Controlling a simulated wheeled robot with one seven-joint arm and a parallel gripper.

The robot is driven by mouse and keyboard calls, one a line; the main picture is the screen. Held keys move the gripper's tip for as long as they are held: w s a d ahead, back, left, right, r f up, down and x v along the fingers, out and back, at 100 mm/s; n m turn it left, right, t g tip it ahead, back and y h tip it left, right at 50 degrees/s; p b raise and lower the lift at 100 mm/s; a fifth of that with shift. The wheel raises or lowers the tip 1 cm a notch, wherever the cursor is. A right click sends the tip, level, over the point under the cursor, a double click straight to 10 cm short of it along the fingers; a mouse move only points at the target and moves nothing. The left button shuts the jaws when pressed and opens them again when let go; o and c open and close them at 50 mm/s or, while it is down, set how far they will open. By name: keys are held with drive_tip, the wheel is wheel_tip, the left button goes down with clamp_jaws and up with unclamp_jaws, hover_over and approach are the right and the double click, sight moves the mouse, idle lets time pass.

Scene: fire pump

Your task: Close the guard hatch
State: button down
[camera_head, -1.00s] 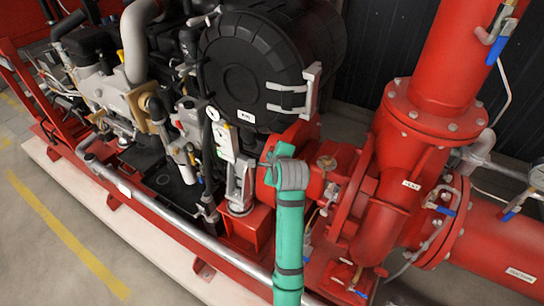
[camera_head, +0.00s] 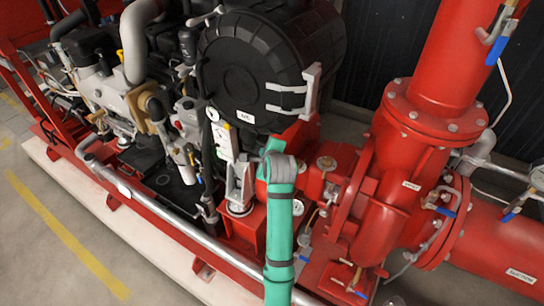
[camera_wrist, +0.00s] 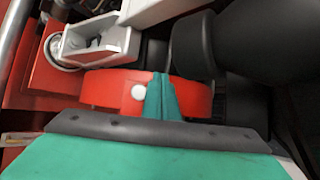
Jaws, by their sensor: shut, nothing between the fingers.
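The red guard sits between the black round housing and the red pump; its upper red panel (camera_head: 300,132) shows just behind my arm in the head view. I cannot tell how far its hatch stands open. In the wrist view a curved red piece with a white round knob (camera_wrist: 138,92) lies right in front of my gripper (camera_wrist: 162,80). My teal fingers are together and empty, and overlap the red piece just right of the knob. I cannot tell whether they touch it. In the head view my own wrist hides the fingertips and part of the guard.
The black housing (camera_head: 250,75) stands behind and left of the guard. The red pump body (camera_head: 400,185) and its thick pipes crowd the right. A silver rail (camera_head: 180,225) runs along the front. Open floor (camera_head: 60,265) lies at the lower left.

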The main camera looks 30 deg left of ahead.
drive_tip(key=shift+w+a+f, duration=0.15)
drive_tip(key=shift+a+f, duration=0.1)
drive_tip(key=shift+a, duration=0.35)
drive_tip(key=shift+d, duration=0.15)
drive_tip(key=shift+s+r, duration=0.4)
drive_tip(key=shift+r, duration=0.25)
drive_tip(key=s+d+r, duration=0.1)
drive_tip(key=s+r, duration=0.7)
drive_tip(key=s, duration=0.1)
drive_tip(key=shift+s+r, duration=0.15)
drive_tip(key=shift+s, duration=0.05)
drive_tip(key=shift+d, duration=0.15)
